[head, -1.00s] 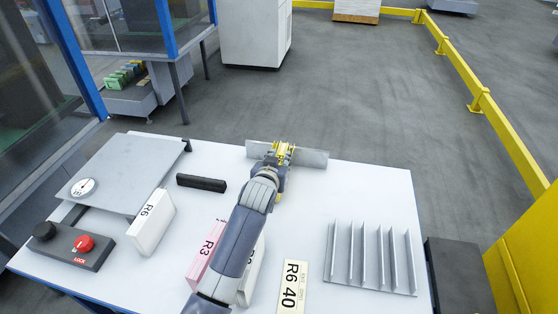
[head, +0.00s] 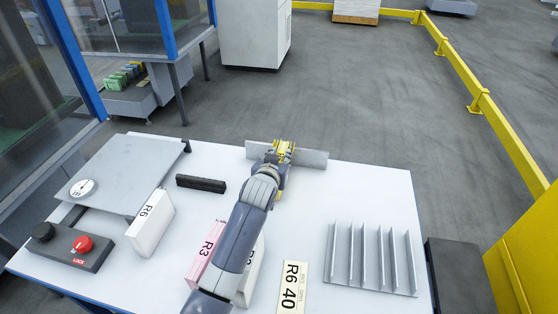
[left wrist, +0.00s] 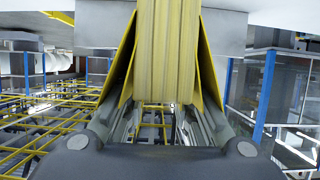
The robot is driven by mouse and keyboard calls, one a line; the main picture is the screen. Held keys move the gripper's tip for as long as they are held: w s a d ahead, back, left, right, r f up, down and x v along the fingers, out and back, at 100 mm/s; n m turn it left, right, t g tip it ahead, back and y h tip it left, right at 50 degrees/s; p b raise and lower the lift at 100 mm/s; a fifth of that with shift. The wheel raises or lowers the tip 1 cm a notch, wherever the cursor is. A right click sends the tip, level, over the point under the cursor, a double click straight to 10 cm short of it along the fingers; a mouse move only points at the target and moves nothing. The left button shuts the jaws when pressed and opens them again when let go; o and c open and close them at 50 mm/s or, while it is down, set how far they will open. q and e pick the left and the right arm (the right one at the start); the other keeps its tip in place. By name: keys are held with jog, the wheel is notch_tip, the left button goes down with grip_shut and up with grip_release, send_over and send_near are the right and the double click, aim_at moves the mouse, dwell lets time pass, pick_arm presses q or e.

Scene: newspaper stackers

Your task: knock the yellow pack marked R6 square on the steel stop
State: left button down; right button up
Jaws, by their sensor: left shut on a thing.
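The yellow pack (left wrist: 166,48) stands between the fingers of my left gripper (head: 282,152) in the left wrist view, with its layered edges facing the camera. My left gripper is shut on it. In the head view the gripper is at the steel stop (head: 314,159), a low upright grey plate at the table's back edge. My gripper and wrist hide most of the pack and part of the stop there. I cannot tell whether the pack touches the stop, and its R6 mark does not show. My right gripper is not in view.
On the white table (head: 375,190) stand a white pack marked R6 (head: 151,226), a pink R3 pack (head: 203,255) and another white pack partly behind my arm.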

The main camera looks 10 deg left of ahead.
pick_arm(q)
jog(key=shift+w+r+b, duration=0.15)
jog(key=shift+w+b, duration=0.2)
jog(key=shift+w, duration=0.65)
dwell(1.0)
jog(key=shift+w+r+p, duration=0.1)
jog(key=shift+r+p, duration=0.15)
jog(key=shift+p, duration=0.25)
dwell(0.7)
jog(key=shift+s+p, duration=0.4)
jog(key=shift+p, duration=0.25)
jog(key=shift+s+f+p, duration=0.1)
jog(key=shift+s+p, duration=0.55)
jog(key=shift+s, duration=0.25)
jog(key=shift+s+f, duration=0.15)
jog(key=shift+s, duration=0.25)
jog(key=shift+p, duration=0.3)
